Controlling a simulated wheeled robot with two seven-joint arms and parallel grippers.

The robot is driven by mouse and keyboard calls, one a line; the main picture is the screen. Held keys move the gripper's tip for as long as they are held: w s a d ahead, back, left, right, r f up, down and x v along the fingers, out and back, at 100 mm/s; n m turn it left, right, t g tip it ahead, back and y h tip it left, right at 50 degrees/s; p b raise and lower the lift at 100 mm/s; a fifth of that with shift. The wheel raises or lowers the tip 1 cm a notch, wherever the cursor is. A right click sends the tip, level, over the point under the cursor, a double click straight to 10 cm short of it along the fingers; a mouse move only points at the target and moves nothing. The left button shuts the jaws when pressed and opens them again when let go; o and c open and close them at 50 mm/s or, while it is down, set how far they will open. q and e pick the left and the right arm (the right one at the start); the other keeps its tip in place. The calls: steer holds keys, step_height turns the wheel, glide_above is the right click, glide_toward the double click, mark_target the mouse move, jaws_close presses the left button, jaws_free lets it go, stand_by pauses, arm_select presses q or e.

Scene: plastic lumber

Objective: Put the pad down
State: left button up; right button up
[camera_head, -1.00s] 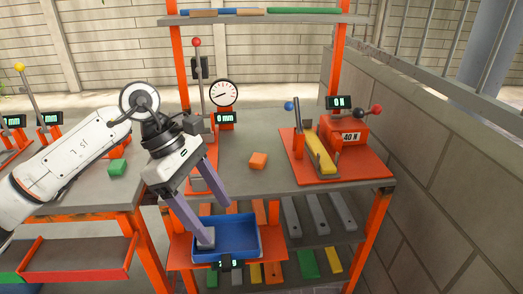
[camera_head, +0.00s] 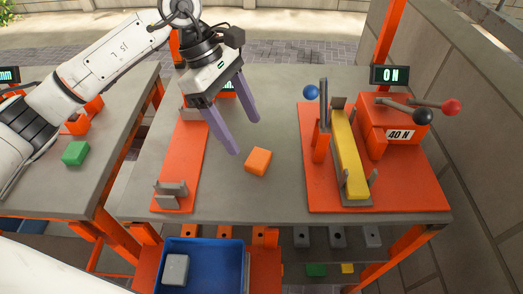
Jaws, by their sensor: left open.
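A small light grey block (camera_head: 176,269), which looks like the pad, lies in the blue tray (camera_head: 249,270) below the front edge of the table, near the tray's left side. My left gripper (camera_head: 245,137) is open with nothing between its purple fingers. It is above the table, behind and a little left of an orange block (camera_head: 258,161), and well away from the tray. My right gripper is not in view.
A red fixture with a yellow bar (camera_head: 347,160) and levers stands on the table's right. A red plate (camera_head: 184,150) with grey brackets lies left. A green block (camera_head: 75,153) sits on the left table. A stone wall (camera_head: 487,150) bounds the right.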

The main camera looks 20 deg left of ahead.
mark_target(258, 158)
arm_select(q)
steer(key=p+x, duration=0.1)
steer(key=x, duration=0.6)
steer(key=shift+d, duration=0.1)
steer(key=shift+d+f+p, duration=0.2)
steer(key=shift+f+p, duration=0.1)
steer(key=shift+f, duration=0.2)
steer(key=c, duration=1.2)
